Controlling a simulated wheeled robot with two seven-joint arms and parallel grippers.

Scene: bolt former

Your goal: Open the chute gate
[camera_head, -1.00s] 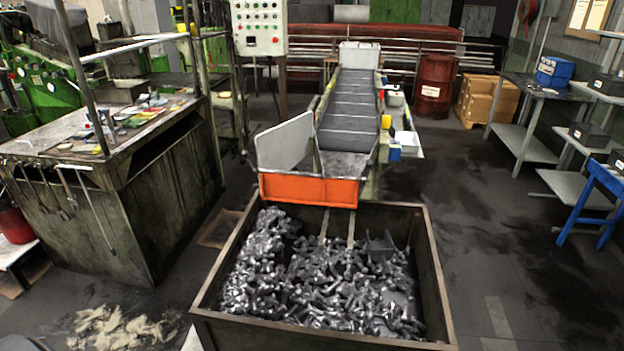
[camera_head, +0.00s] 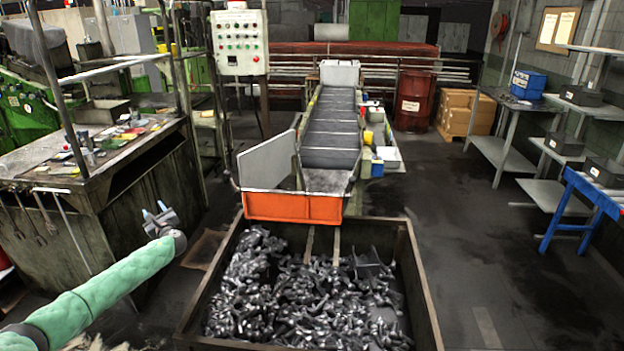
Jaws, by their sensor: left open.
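The orange chute gate (camera_head: 292,207) stands upright across the lower end of the conveyor chute (camera_head: 327,180), above the far edge of the bin. A grey side plate (camera_head: 267,162) rises at the chute's left. My left gripper (camera_head: 157,212) is at the end of my green-sleeved arm, left of the bin and well short of the gate, touching nothing. Its two small fingers point up and stand apart, with nothing between them. My right gripper is out of view.
A steel bin (camera_head: 420,285) full of metal parts stands below the chute. A workbench (camera_head: 120,180) with hanging tools is close on the left. A control panel (camera_head: 240,43) stands behind the chute's left side. Open floor lies to the right.

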